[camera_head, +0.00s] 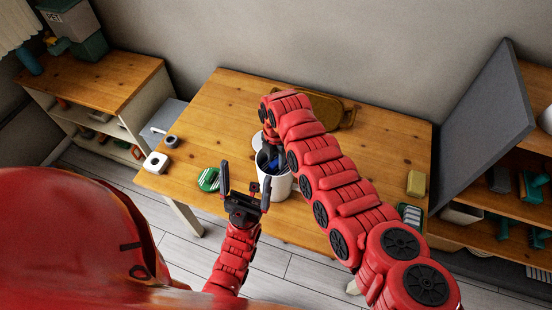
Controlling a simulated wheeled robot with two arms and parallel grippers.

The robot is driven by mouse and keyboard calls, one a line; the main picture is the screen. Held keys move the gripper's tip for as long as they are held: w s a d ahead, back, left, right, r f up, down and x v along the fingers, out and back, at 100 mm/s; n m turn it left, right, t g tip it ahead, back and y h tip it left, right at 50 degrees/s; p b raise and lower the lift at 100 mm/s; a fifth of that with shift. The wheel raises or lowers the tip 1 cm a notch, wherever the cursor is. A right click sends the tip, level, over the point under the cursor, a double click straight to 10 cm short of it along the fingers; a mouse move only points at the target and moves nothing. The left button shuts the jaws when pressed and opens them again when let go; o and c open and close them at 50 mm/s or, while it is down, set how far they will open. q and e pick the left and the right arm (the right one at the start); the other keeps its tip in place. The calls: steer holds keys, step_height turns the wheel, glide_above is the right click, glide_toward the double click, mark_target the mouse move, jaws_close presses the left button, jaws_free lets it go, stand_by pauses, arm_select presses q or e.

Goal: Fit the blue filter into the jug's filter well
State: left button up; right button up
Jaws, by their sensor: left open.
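The white jug (281,187) stands on the wooden table near its front edge, with its open top facing up. A blue thing, likely the blue filter (277,161), shows in the jug's mouth; the filter well cannot be made out. My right arm arches over the table and bends down to the jug. My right gripper (268,157) is mostly hidden at the jug's mouth, and its hold on the blue thing cannot be told. My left gripper (246,174) is open and empty, with its fingers pointing up, just left of the jug.
A green-and-white item (209,179) lies left of my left gripper. A brown tray (345,116) lies behind my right arm. A yellow block (416,184) is at right.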

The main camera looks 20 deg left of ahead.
steer(key=shift+o, duration=0.8)
